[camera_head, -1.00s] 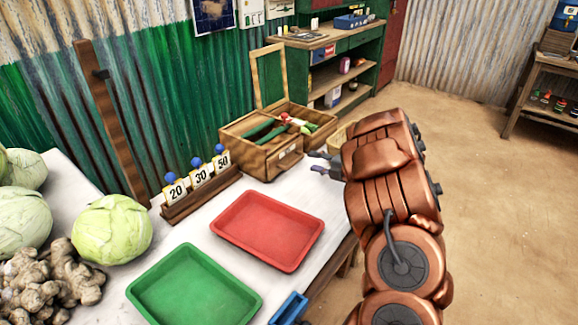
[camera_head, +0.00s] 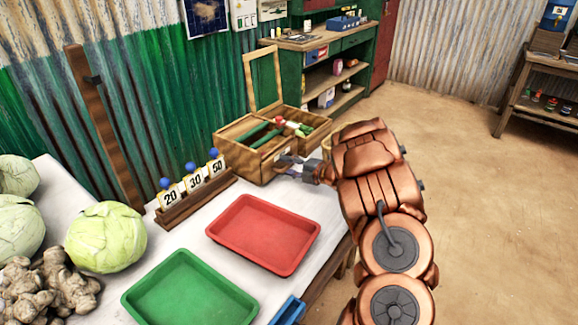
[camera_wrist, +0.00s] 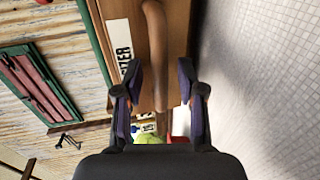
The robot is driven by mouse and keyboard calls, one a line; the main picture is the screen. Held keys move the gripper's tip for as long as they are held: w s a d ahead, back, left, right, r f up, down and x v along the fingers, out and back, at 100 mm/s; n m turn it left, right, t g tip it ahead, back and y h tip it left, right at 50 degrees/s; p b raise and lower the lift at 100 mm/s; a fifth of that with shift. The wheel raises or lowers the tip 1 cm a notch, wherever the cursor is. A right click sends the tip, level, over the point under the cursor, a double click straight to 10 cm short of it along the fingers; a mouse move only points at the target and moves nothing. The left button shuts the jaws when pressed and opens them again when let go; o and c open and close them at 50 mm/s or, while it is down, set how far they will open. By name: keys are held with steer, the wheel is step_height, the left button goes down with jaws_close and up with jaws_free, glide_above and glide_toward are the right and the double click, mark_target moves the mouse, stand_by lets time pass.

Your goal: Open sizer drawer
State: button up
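The wooden sizer box (camera_head: 250,165) stands at the far end of the white table, its lid (camera_head: 264,78) raised. Green and red things lie inside it. Its front carries a white label (camera_head: 283,153), which my gripper partly covers. In the wrist view a label (camera_wrist: 120,42) ends in "ZER", beside a long rounded wooden handle (camera_wrist: 154,40) on the wooden front (camera_wrist: 178,35). My gripper (camera_head: 298,166) is at that front. In the wrist view its two fingers (camera_wrist: 159,80) are apart, one on each side of the handle, with visible gaps.
A red tray (camera_head: 262,235) and a green tray (camera_head: 188,290) lie in front of the box. A rack with number cards 20, 30 and 50 (camera_head: 195,195) stands left. Cabbages (camera_head: 105,237) and ginger (camera_head: 48,290) lie near left. A green shelf (camera_head: 335,70) stands behind.

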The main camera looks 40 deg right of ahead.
jaws_close()
stand_by(0.4)
stand_by(0.4)
